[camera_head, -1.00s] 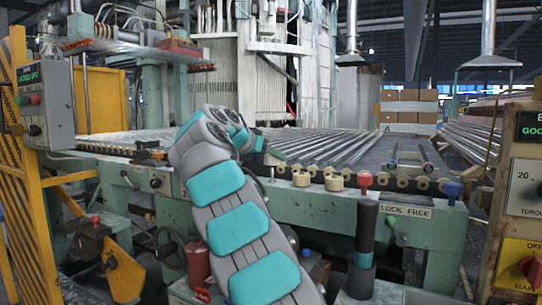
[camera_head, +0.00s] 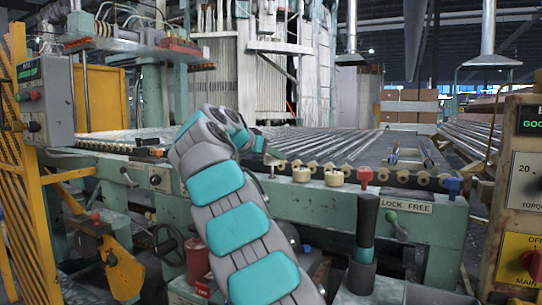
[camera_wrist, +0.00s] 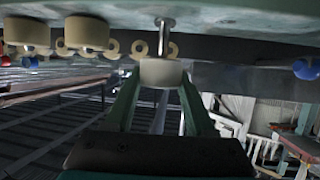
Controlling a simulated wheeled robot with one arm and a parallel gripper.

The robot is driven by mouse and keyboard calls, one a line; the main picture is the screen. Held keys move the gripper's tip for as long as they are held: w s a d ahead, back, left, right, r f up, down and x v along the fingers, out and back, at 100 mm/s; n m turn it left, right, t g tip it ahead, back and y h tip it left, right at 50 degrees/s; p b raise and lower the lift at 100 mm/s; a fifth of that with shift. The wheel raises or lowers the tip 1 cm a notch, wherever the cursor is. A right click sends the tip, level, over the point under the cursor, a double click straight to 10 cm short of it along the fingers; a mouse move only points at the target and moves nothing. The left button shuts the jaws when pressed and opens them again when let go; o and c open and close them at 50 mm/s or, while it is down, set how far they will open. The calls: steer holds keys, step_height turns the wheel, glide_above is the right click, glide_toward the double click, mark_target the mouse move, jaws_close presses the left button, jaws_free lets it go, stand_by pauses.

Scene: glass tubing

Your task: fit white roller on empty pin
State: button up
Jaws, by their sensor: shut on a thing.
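The white roller (camera_wrist: 160,73) is between the fingertips of my gripper (camera_wrist: 157,80) in the wrist view, and the gripper is shut on it. A bare metal pin (camera_wrist: 164,38) stands out from the pale green rail. Its shaft lines up with the roller and reaches close to the roller's edge in the picture; I cannot tell whether they touch. In the head view my gripper (camera_head: 272,155) is above the rail, near a thin pin (camera_head: 272,172). The held roller cannot be made out there.
Two cream rollers (camera_head: 301,174) (camera_head: 334,178) sit on the rail to the right of the pin. A red knob (camera_head: 365,176) and a blue knob (camera_head: 452,185) stand farther right. A row of small bobbin wheels lies behind, before the long tubes (camera_head: 340,145).

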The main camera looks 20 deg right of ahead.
mark_target(271, 177)
steer(key=shift+f+b, duration=1.65)
steer(key=shift+f, duration=0.1)
steer(key=o, duration=1.4)
steer(key=shift+a, duration=0.1)
steer(key=shift+v, duration=3.85)
